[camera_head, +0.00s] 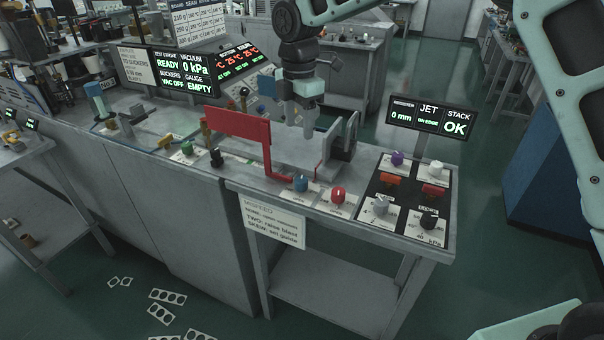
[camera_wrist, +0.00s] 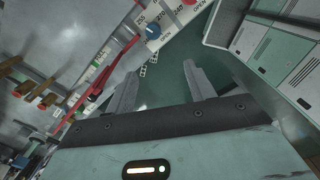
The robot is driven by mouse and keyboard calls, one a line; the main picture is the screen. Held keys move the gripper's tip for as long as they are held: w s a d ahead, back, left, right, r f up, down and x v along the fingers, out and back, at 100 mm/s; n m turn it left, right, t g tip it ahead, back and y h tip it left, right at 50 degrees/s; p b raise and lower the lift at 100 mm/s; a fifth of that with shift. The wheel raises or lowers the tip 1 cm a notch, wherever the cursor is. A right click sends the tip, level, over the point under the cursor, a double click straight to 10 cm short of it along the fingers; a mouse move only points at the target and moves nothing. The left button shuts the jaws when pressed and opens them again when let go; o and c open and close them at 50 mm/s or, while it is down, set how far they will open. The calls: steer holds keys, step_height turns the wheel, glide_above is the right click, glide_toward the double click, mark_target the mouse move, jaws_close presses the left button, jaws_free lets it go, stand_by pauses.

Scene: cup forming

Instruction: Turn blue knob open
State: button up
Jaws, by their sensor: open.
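The blue knob (camera_head: 301,183) sits on a white label at the front edge of the bench, just right of the foot of the red bar. In the wrist view the blue knob (camera_wrist: 153,31) shows at the top, beyond the fingertips, beside a label reading OPEN. My gripper (camera_head: 299,128) hangs fingers-down above the bench, behind and above the knob, apart from it. Its two fingers (camera_wrist: 158,76) are spread with nothing between them. Which way the knob's pointer is set is too small to tell.
A red knob (camera_head: 338,194) stands close right of the blue one. A red panel (camera_head: 237,128) with a bent bar rises left of my gripper. A dark upright fixture (camera_head: 343,140) stands right of it. A panel of several knobs (camera_head: 400,237) fills the bench's right end.

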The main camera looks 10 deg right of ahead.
mark_target(302, 178)
steer(key=shift+n, duration=0.3)
steer(key=f+p, duration=0.1)
steer(key=f, duration=0.5)
steer(key=w+f+p, duration=0.1)
steer(key=f+p, duration=0.1)
steer(key=f, duration=0.3)
steer(key=w+d+f+p, duration=0.1)
steer(key=f+p, duration=0.1)
steer(key=f, duration=0.4)
steer(key=shift+f, duration=0.3)
steer(key=c, duration=1)
